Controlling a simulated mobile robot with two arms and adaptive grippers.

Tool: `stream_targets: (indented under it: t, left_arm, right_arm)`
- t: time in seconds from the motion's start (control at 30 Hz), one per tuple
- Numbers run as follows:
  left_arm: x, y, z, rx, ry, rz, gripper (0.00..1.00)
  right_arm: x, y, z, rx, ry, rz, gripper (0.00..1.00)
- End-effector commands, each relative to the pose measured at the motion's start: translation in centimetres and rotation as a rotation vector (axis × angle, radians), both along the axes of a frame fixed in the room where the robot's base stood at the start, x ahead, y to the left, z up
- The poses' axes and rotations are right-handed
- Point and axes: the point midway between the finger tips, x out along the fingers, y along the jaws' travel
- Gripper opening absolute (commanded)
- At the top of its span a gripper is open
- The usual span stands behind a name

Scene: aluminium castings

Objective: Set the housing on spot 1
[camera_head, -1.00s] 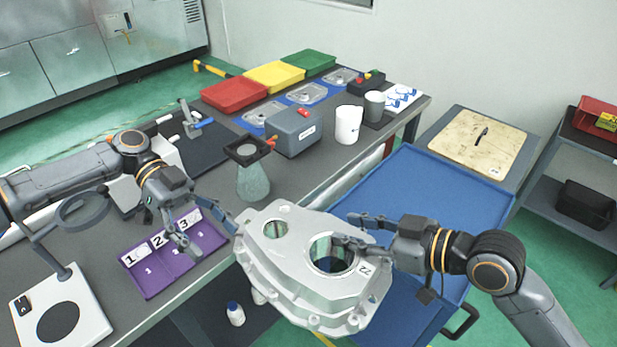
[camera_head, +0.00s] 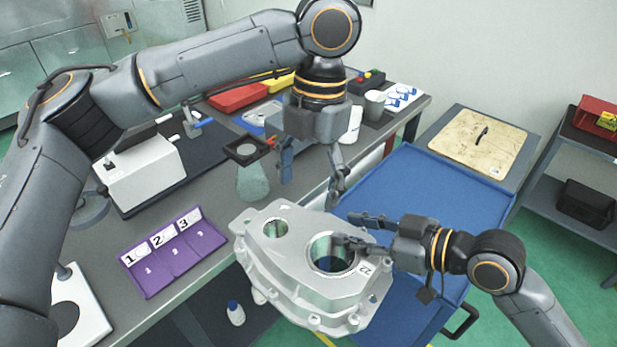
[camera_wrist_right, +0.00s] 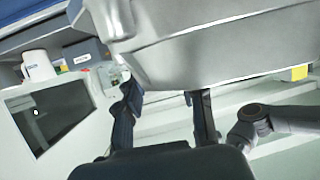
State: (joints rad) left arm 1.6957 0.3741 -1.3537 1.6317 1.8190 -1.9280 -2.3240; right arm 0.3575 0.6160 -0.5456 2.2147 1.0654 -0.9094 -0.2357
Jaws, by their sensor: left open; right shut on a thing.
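The housing (camera_head: 285,262) is a large silver casting with a big and a smaller round opening. It is over the gap between the grey bench and the blue cart; whether anything below touches it is hidden. My right gripper (camera_head: 356,230) is shut on its right side at the big opening's rim. The housing also fills the top of the right wrist view (camera_wrist_right: 215,45). My left gripper (camera_head: 312,178) is open and empty, above and behind the housing. Spot 1 (camera_head: 137,262) is the left section of a purple holder (camera_head: 185,258) marked 1, 2, 3 on the bench.
A grey-green cone with a square dark top (camera_head: 250,170) stands on the bench behind the housing. A white machine (camera_head: 140,172) stands at the left. The blue cart tray (camera_head: 440,195) is largely clear. A white bottle (camera_head: 235,313) is below the bench edge.

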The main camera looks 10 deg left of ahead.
Motion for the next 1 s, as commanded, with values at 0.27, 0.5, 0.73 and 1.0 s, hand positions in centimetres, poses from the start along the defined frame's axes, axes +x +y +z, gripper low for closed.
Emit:
stream_targets:
  t: [0.27,0.5,0.73,1.0]
  left_arm:
    - [-0.6,0.4,-3.9,0.005,0.001,-0.004,0.72]
    - [-1.2,0.7,-8.4,0.002,0.002,-0.002,0.72]
    - [-1.5,0.8,-11.0,0.001,0.002,0.0,0.72]
    - [-1.6,0.9,-11.7,0.001,0.002,0.0,0.72]
  right_arm:
    - [0.0,0.1,0.5,0.011,-0.006,-0.001,0.0]
    - [0.0,0.1,0.5,0.011,-0.006,-0.001,0.0]
    - [0.0,0.1,0.5,0.011,-0.006,-0.001,0.0]
    - [0.1,0.1,0.6,0.012,-0.007,-0.001,0.0]
